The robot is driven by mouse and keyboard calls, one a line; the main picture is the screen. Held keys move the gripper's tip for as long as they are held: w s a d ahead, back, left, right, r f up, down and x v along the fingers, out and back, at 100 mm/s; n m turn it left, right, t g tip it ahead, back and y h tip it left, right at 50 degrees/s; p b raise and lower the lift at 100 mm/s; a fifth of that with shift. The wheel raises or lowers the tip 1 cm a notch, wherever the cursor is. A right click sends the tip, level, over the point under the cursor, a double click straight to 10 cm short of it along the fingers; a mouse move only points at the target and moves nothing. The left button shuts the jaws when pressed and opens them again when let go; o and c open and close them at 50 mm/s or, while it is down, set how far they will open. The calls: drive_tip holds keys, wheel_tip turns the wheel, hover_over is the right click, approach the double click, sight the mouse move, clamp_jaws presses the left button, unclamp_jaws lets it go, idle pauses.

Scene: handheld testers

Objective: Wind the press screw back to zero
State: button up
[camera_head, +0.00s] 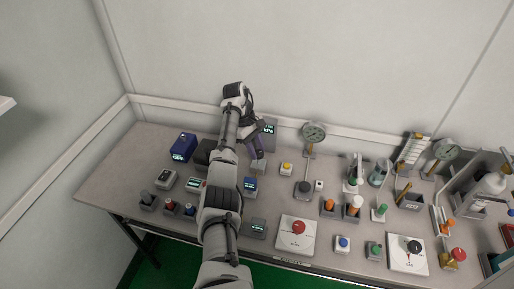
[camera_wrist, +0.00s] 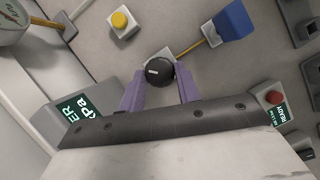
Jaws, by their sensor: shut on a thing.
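A round black knob (camera_wrist: 160,72) with a small pale mark on its face sits between my purple fingertips in the wrist view. It looks like the press screw's knob, but its shaft is hidden. My gripper (camera_wrist: 162,74) is shut on the knob, with one finger on each side. In the head view my gripper (camera_head: 258,163) reaches down near the back middle of the bench, and the knob cannot be made out there. A grey unit with a lit kPa display (camera_wrist: 82,110) is beside my left finger; it also shows in the head view (camera_head: 269,128).
A yellow-button box (camera_wrist: 120,20) and a dial gauge (camera_wrist: 14,22) stand near the knob. A blue tester (camera_wrist: 233,20) with a yellow rod is close on the right. Several small testers crowd the bench (camera_head: 150,141). A red-knob plate (camera_head: 297,235) lies in front.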

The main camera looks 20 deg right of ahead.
drive_tip(key=n, duration=0.2)
drive_tip(key=n+t+h, duration=0.1)
drive_tip(key=n, duration=0.2)
drive_tip(key=shift+s+a+f+n+h, duration=0.15)
drive_tip(key=shift+s+f+n+h, duration=0.1)
drive_tip(key=shift+s+n+h, duration=0.1)
drive_tip(key=n+t, duration=0.2)
drive_tip(key=n, duration=0.3)
drive_tip(key=shift+s, duration=0.2)
drive_tip(key=n, duration=0.2)
drive_tip(key=n+t, duration=0.2)
drive_tip(key=n, duration=0.1)
drive_tip(key=shift+s+n, duration=0.25)
drive_tip(key=shift+n, duration=0.1)
drive_tip(key=shift+s+n+t+y, duration=0.1)
drive_tip(key=shift+n+t+y, duration=0.3)
drive_tip(key=shift+n, duration=0.65)
drive_tip(key=shift+n+t+y, duration=0.15)
drive_tip(key=shift+n+t, duration=0.35)
drive_tip(key=shift+n, duration=0.55)
drive_tip(key=o, duration=1)
drive_tip(key=shift+r, duration=0.15)
